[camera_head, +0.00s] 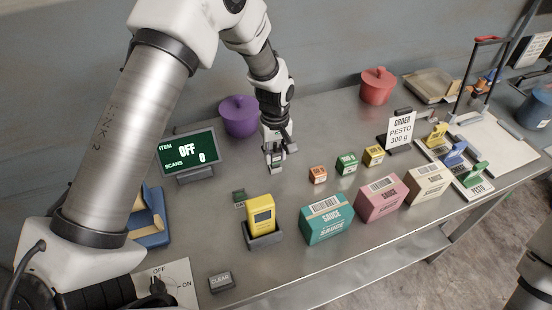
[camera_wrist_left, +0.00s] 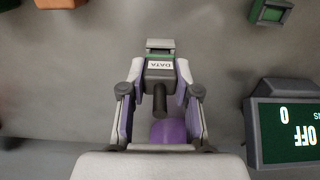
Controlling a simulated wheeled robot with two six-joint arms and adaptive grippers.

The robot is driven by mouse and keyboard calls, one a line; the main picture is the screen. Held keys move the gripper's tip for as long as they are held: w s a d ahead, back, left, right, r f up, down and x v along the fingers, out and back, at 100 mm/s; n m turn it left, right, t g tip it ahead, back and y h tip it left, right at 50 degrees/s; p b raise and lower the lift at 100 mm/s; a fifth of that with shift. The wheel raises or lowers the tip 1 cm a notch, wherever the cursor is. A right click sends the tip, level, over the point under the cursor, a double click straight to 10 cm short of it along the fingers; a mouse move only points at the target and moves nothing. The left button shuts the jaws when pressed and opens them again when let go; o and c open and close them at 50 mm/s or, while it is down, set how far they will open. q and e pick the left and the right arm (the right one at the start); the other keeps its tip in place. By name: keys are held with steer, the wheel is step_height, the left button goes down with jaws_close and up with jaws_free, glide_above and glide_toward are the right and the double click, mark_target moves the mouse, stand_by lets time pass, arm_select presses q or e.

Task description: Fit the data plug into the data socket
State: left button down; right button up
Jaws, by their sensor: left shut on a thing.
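My left gripper (camera_head: 275,150) is shut on the data plug (camera_head: 277,160), above the steel counter. In the left wrist view the gripper (camera_wrist_left: 160,85) holds the plug (camera_wrist_left: 158,75) between its fingers. The plug has a white DATA label, a grey metal end pointing away from the wrist and a dark cable stub. A small dark block with a green face (camera_head: 239,197), which looks like the data socket, sits to the left of the plug and nearer the front. It also shows at the top right of the left wrist view (camera_wrist_left: 270,12). The plug is apart from it. My right gripper is not in view.
The display (camera_head: 188,154) reads OFF and 0 scans. A yellow scanner (camera_head: 261,216) stands in a dark holder in front of the socket. Small boxes (camera_head: 317,175) and larger sauce boxes (camera_head: 326,219) stand to the right. A purple pot (camera_head: 238,118) is behind.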

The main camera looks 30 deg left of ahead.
mark_target(275, 143)
arm_select(q)
steer(key=shift+r, duration=0.25)
steer(key=shift+r+p, duration=2.55)
steer(key=shift+r, duration=0.25)
